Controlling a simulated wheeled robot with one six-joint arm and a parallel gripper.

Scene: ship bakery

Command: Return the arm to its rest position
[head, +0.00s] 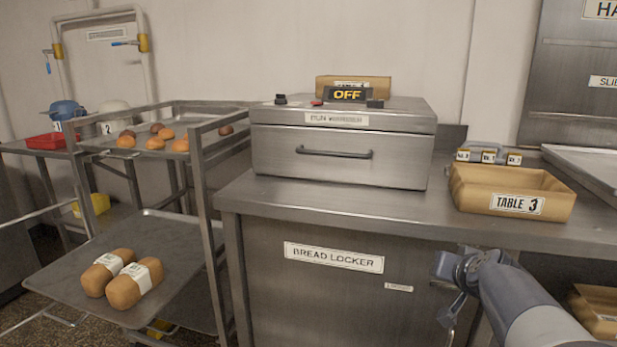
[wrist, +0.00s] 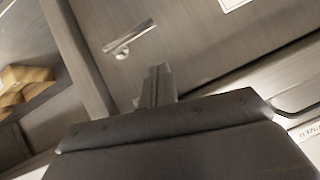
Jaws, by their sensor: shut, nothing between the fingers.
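My arm (head: 515,300) reaches in from the lower right in the head view, in front of the steel counter (head: 330,205).
The bun warmer (head: 340,145) and a Table 3 crate (head: 510,205) stand on the counter. A rack at left holds several buns (head: 180,146) above a tray (head: 195,245) with two loaves (head: 122,280). Another crate (head: 595,310) sits low at right.

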